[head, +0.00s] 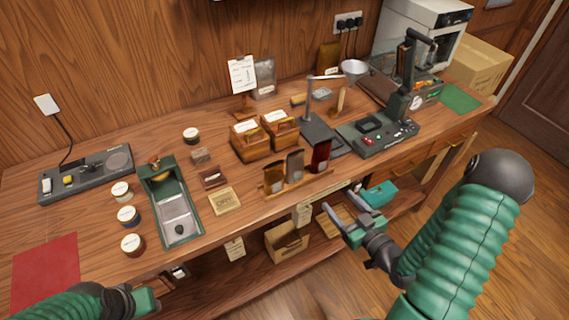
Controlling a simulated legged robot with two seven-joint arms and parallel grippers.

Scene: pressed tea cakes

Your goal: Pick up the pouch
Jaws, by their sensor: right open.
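Several upright packets that look like pouches are in view, and I cannot tell which one the task means. A brown pouch (274,177), a grey-brown pouch (295,165) and a dark red pouch (320,155) stand in a wooden rack (300,184) at the bench's front edge. A grey pouch (265,78) and an olive pouch (329,57) stand at the back wall. My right gripper (346,208) is open and empty, in front of the bench edge, below and right of the rack. My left gripper (147,301) is at the lower left; its fingers are mostly hidden.
Two wooden boxes (250,146) stand behind the rack. A green-framed scale tray (180,218), jars (128,215) and a DRY plaque (224,201) lie to the left. A press (376,135) stands right. A lower shelf holds a cardboard box (287,243) and a teal box (379,194).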

